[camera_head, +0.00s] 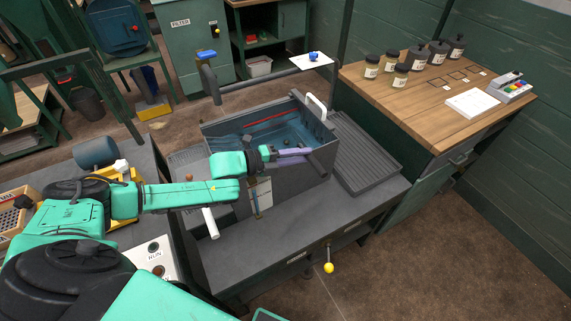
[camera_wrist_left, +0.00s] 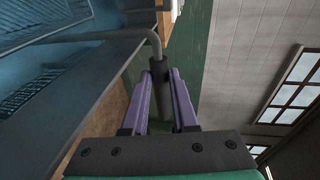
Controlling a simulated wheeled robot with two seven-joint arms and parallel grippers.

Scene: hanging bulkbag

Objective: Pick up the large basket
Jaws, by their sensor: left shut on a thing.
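A grey tank (camera_head: 295,178) with a blue interior stands on the dark bench in the head view. My left gripper (camera_head: 302,156), with purple fingers, reaches over the tank's near right part. In the left wrist view, the fingers (camera_wrist_left: 160,80) are shut on a grey bent bar (camera_wrist_left: 158,60), which looks like a handle. The bar runs left above blue-tinted mesh (camera_wrist_left: 40,90), which may be the large basket. In the head view, the arm and tank wall hide much of the inside, and I cannot make out the basket's outline. My right gripper is not in view.
A ribbed grey tray (camera_head: 365,155) lies right of the tank. A dark rail (camera_head: 265,83) runs behind it. A wooden table (camera_head: 420,105) with jars stands at the right. The bench front (camera_head: 290,225) is mostly clear. A yellow-knobbed lever (camera_head: 328,267) sticks out below.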

